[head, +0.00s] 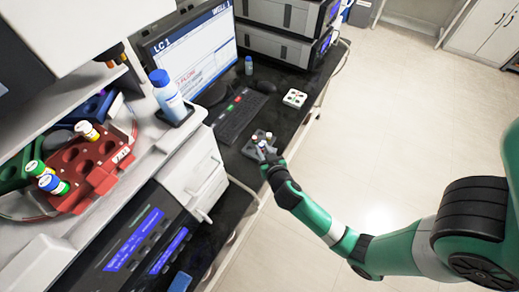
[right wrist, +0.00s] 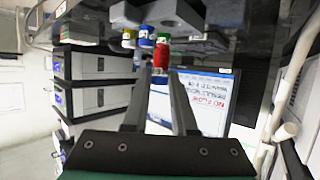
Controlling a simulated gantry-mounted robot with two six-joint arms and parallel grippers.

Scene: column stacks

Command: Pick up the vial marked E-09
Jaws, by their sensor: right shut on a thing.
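My right gripper (head: 265,149) is at the small dark grey rack (head: 249,152) on the black bench in the head view. In the right wrist view, which is upside down, the gripper (right wrist: 162,66) is shut on a red-capped vial (right wrist: 162,54) with a green band. The vial is upright at the rack (right wrist: 184,10); I cannot tell whether its base is still seated in it. No E-09 mark is readable on any vial. My left gripper is out of view.
A keyboard (head: 241,115), a monitor (head: 195,55) and a white tray (head: 294,98) are near the rack. A red rack (head: 74,187) with several vials is on the left shelf beside a blue-capped bottle (head: 168,97). Open floor lies to the right.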

